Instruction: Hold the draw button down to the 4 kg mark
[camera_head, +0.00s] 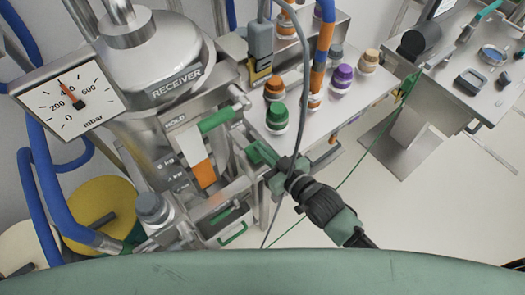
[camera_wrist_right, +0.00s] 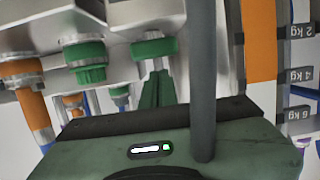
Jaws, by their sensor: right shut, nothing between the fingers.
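No label saying draw is readable, so I cannot tell which control is the draw button. A level column (camera_head: 204,174), white above and orange below, stands on the machine front beside small kg marks. In the right wrist view the orange column (camera_wrist_right: 261,40) stands beside the 2 kg, 4 kg (camera_wrist_right: 299,75) and 6 kg marks; my gripper body hides what is lower. My right gripper (camera_head: 257,150) is shut and empty, just below the green knob (camera_head: 277,117) in the picture. Its fingers also show in the right wrist view (camera_wrist_right: 157,88), below a green collar (camera_wrist_right: 155,47); contact is unclear. My left gripper is out of view.
The receiver vessel (camera_head: 165,62) and mbar gauge (camera_head: 68,98) stand at the left. Orange (camera_head: 274,88), purple (camera_head: 342,75) and tan (camera_head: 369,61) knobs sit on the steel shelf. A grey cable hangs beside my right gripper. Open floor lies at the lower right.

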